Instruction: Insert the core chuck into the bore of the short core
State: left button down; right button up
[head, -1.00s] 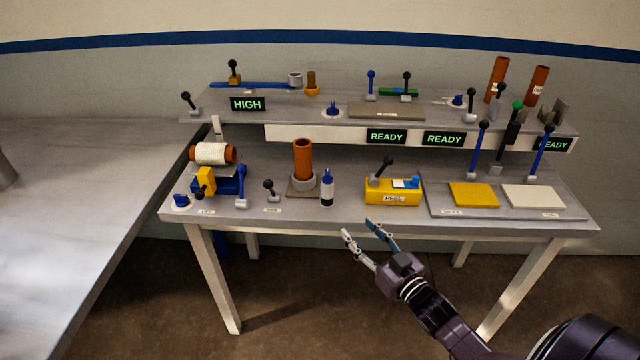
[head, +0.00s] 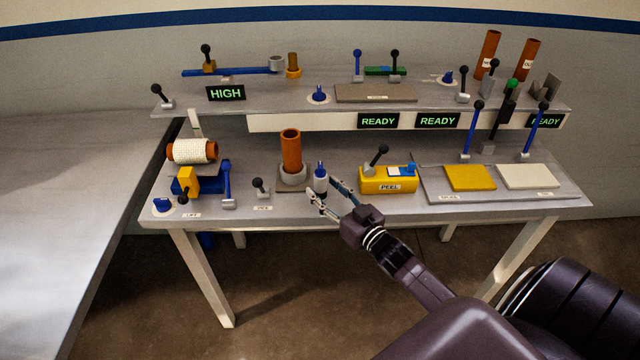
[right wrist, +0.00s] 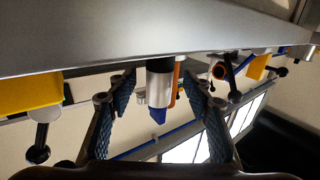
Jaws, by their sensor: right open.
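The core chuck (head: 320,178), a small upright cylinder with a blue top and a pale and dark body, stands at the front of the bench. It also shows in the right wrist view (right wrist: 160,85), between the two fingers. The short core (head: 291,150) is an orange tube standing upright in a grey ring holder (head: 292,175), just left of and behind the chuck. My right gripper (head: 322,188) is open at the chuck, with a finger on each side; I cannot tell whether they touch it. My left gripper is not in view.
A yellow PEEL box (head: 388,181) stands right of the chuck. A small black-knobbed lever (head: 261,188) stands to the left, and a white roll on a cradle (head: 192,151) further left. A shelf (head: 290,122) with READY displays runs behind. Open floor lies in front.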

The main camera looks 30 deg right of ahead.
jog(key=w, duration=0.2)
jog(key=shift+w, duration=0.35)
jog(key=c, duration=0.5)
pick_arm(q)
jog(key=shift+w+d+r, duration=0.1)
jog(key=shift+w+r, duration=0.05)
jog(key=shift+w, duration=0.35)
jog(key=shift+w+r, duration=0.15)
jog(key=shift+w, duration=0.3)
pick_arm(e)
jog(key=shift+r, duration=0.1)
grip_shut()
